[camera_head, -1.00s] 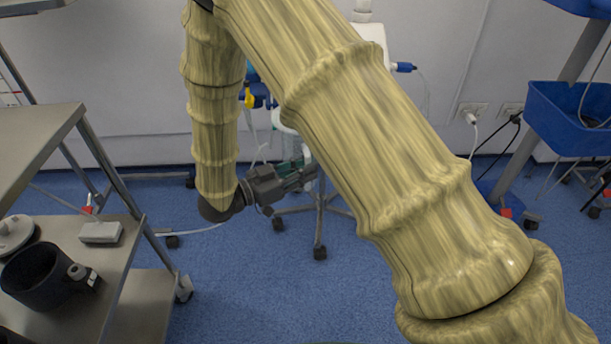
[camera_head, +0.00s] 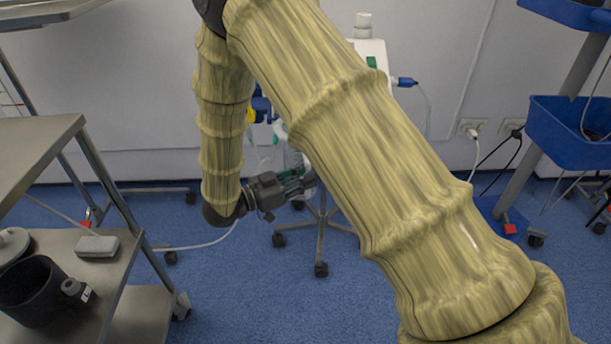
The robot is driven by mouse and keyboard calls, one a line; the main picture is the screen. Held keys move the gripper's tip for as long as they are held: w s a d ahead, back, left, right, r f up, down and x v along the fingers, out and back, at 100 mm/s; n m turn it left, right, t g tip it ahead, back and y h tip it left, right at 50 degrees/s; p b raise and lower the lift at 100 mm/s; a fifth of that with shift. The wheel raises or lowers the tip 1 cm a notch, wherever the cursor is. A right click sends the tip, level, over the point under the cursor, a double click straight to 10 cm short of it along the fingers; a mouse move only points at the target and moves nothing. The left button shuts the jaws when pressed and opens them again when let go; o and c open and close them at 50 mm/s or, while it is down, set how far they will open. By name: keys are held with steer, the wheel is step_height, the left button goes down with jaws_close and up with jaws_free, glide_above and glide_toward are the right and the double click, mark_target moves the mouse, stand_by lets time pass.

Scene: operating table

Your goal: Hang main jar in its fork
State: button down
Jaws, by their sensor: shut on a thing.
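My gripper (camera_head: 298,183) is at the end of my arm, pointing right in front of the wheeled stand. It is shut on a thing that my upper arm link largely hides. A clear, pale vessel (camera_head: 291,158) shows just above and behind the fingers; it looks like the main jar, but its outline is faint. The wheeled stand (camera_head: 322,235) carries a white unit (camera_head: 373,50) at its top. The fork cannot be made out; my arm covers the middle of the stand.
At the left stands a metal trolley (camera_head: 40,150) with a black pot (camera_head: 32,290) and a grey box (camera_head: 97,247) on its lower shelf. A blue bin (camera_head: 565,130) on a stand is at the right. A pale hose (camera_head: 205,242) runs by my gripper. Blue floor is open below.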

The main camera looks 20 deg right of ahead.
steer(key=shift+f, duration=0.1)
steer(key=c, duration=1.4)
jaws_free()
steer(key=shift+o, duration=0.2)
steer(key=s+a, duration=0.2)
steer(key=a, duration=0.9)
steer(key=shift+a, duration=0.4)
steer(key=shift+s, duration=0.1)
